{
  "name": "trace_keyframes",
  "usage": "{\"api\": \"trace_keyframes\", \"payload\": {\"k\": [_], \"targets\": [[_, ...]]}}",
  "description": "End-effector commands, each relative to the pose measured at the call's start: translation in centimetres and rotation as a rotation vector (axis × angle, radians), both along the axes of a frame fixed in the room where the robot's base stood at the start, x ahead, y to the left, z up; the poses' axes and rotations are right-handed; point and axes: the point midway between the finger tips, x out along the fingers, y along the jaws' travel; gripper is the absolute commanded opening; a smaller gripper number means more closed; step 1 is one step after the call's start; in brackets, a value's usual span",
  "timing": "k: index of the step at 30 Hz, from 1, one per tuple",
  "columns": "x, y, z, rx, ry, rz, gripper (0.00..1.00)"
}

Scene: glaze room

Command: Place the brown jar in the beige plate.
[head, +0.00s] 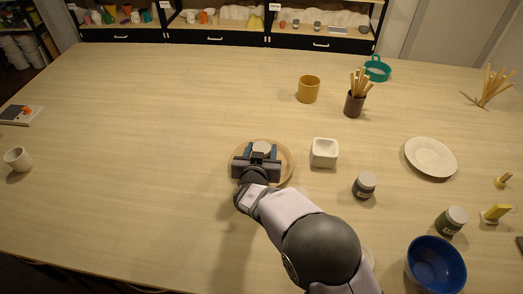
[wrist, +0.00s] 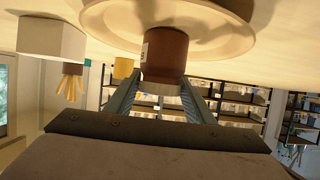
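The beige plate (head: 289,170) lies on the table near the middle in the head view. Its rim also shows at the top of the upside-down wrist view (wrist: 105,18). The brown jar (wrist: 165,55) is upright over the middle of the plate, between my fingers. In the head view only its pale lid (head: 262,148) shows. My gripper (head: 261,153) reaches over the plate with a finger against each side of the jar. It looks shut on the jar. I cannot tell whether the jar's base touches the plate.
A square white pot (head: 324,153) stands close right of the plate. Farther right are a grey-lidded jar (head: 364,186), a white plate (head: 431,158) and a blue bowl (head: 436,266). A mustard cup (head: 308,89) and a brush holder (head: 354,105) stand behind.

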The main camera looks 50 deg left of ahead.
Motion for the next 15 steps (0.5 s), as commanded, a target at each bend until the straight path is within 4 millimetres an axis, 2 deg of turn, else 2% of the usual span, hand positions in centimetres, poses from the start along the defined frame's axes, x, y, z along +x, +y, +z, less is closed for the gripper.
{"api": "trace_keyframes", "payload": {"k": [15], "targets": [[0.01, -0.02, 0.34, -0.002, 0.0, -0.001, 0.62]]}}
